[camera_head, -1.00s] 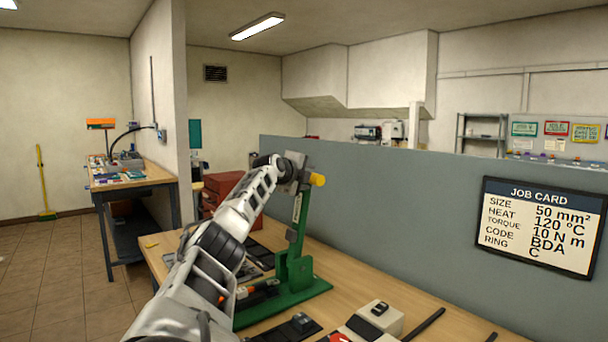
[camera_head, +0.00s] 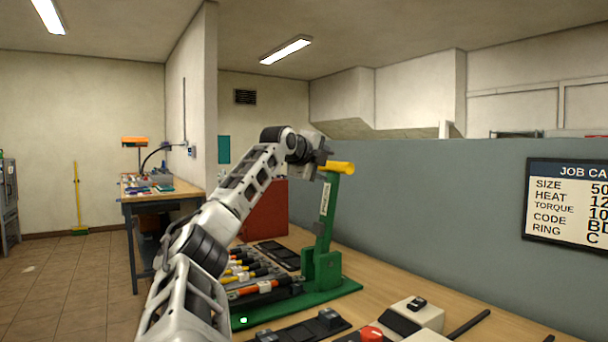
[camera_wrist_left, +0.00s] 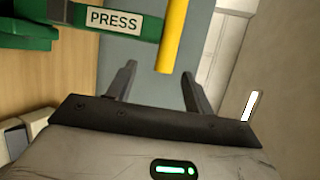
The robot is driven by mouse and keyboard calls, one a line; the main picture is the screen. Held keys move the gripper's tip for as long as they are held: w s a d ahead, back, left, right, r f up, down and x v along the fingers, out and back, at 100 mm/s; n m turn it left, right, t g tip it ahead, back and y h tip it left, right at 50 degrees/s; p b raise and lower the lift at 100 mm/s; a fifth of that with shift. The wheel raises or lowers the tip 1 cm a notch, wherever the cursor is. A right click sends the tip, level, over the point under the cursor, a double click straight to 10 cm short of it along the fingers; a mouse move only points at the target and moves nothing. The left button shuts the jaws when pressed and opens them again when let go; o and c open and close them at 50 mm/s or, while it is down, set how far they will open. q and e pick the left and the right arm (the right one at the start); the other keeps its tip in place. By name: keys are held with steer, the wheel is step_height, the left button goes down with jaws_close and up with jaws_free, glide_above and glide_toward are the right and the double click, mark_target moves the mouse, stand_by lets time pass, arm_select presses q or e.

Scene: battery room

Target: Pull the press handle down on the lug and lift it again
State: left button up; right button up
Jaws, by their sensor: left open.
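The green press (camera_head: 322,262) stands on the bench on its green base, its lever labelled PRESS raised nearly upright. A yellow handle (camera_head: 342,167) sticks out sideways at the lever's top. My left gripper (camera_head: 324,158) is open at the handle's left end. The lug cannot be made out. My right gripper is out of view.
Several coloured tools (camera_head: 250,270) lie left of the press, partly behind my left arm. A black tray (camera_head: 305,328) and a box with a red knob (camera_head: 371,334) are in front. A grey partition (camera_head: 430,200) with a job card (camera_head: 570,205) stands behind the bench.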

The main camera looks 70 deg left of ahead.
arm_select(q)
steer(key=r+b+v, duration=0.1)
steer(key=b+v, duration=0.3)
steer(key=v, duration=0.5)
steer(key=shift+s, duration=0.2)
